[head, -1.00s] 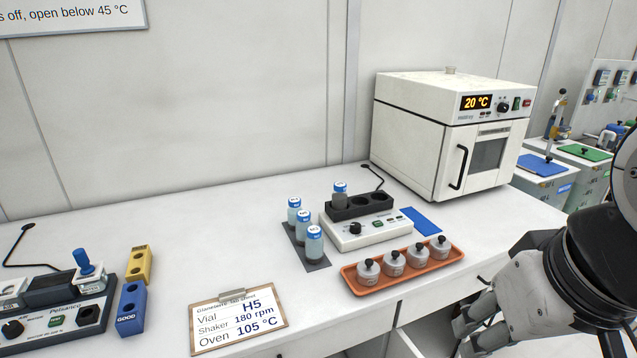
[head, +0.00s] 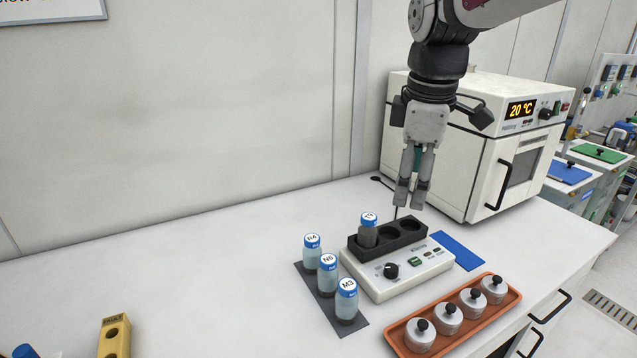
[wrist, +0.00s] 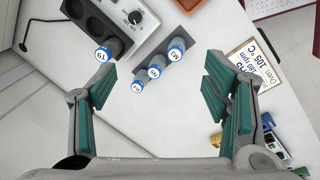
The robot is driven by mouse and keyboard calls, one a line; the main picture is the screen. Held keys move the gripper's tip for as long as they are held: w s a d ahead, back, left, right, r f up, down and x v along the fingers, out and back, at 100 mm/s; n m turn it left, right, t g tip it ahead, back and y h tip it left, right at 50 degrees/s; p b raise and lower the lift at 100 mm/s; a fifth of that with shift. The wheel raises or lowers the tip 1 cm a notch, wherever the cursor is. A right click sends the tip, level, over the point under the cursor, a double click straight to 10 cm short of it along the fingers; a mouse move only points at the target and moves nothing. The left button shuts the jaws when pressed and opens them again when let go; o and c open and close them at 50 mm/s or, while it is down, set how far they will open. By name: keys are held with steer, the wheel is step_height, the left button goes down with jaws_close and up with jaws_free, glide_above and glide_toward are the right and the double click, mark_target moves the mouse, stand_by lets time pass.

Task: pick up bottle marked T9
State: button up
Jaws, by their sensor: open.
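The bottle marked T9 (head: 368,231) has a blue and white cap and stands upright in the left hole of the black rack on the white shaker. Its lower part is hidden in the hole. Its cap also shows in the wrist view (wrist: 104,53), reading T9, near the tip of the left finger in the picture. My gripper (head: 410,204) is open and empty, pointing down above and behind the rack, to the right of the bottle in the head view. In the wrist view my gripper (wrist: 160,90) has its fingers spread wide over bare bench.
An orange tray (head: 405,341) of lidded pots lies in front. The oven (head: 452,163) stands behind right. A blue mat (head: 458,250) is bare.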

steer(key=w+f+n+g, duration=0.1)
steer(key=w+f+n, duration=0.4)
steer(key=w, duration=0.7)
steer(key=n+g, duration=0.1)
steer(key=n, duration=0.7)
glide_toward(368, 217)
steer(key=shift+s+d+f, duration=0.15)
steer(key=shift+s+f, duration=0.05)
steer(key=shift+s, duration=0.05)
steer(key=shift+w+f+n, duration=0.3)
steer(key=shift+f+n, duration=0.2)
steer(key=shift+f, duration=0.15)
step_height(368, 217, down, 8)
steer(key=shift+f+p, duration=0.1)
steer(key=shift+p, duration=0.45)
steer(key=shift+w+d+f+p, duration=0.15)
steer(key=shift+f+p, duration=0.45)
steer(key=shift+f, duration=2)
steer(key=shift+c, duration=0.5)
steer(key=c, duration=1.5)
steer(key=shift+c, duration=0.2)
steer(key=shift+r, duration=0.15)
